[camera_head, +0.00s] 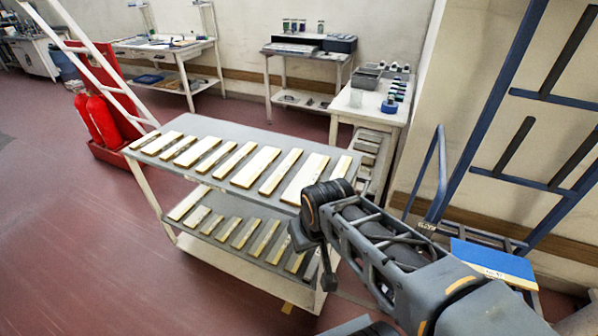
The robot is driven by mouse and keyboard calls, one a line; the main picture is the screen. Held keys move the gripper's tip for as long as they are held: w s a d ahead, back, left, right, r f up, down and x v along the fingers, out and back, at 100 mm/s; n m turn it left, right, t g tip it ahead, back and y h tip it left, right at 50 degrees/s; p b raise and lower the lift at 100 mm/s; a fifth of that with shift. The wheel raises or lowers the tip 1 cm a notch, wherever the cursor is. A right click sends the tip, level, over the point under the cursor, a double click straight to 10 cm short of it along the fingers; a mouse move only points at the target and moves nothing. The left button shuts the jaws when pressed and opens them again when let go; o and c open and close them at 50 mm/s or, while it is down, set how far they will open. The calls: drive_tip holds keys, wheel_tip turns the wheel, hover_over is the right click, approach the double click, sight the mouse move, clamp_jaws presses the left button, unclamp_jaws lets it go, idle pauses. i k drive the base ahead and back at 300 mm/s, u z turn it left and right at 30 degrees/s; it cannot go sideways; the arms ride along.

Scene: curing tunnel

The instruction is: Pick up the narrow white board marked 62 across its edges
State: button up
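Several pale cream-white boards lie side by side on the top shelf of a grey cart (240,133). Some are wide, such as one wide board (305,178), and others are narrow, such as one narrow board (280,171). No marking on any board is readable, so I cannot tell which one is 62. My gripper (328,281) seems to be the small dark end hanging beside the cart's front right corner, below the top shelf. It is mostly hidden by my arm, and I cannot see its fingers clearly or anything held.
More boards (264,238) lie on the cart's lower shelf. A white side table (378,112) with containers stands behind the cart's right end. A blue rack (500,100) is at the right. Red extinguishers (103,118) stand at the left.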

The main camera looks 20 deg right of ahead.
sight(188, 159)
drive_tip(key=u, duration=0.2)
drive_tip(key=k, duration=0.9)
drive_tip(key=u, duration=1.45)
drive_tip(key=i, duration=2.05)
drive_tip(key=z, duration=0.55)
drive_tip(key=i, duration=1.15)
drive_tip(key=z, duration=1.6)
drive_tip(key=i, duration=0.8)
drive_tip(key=z, duration=0.6)
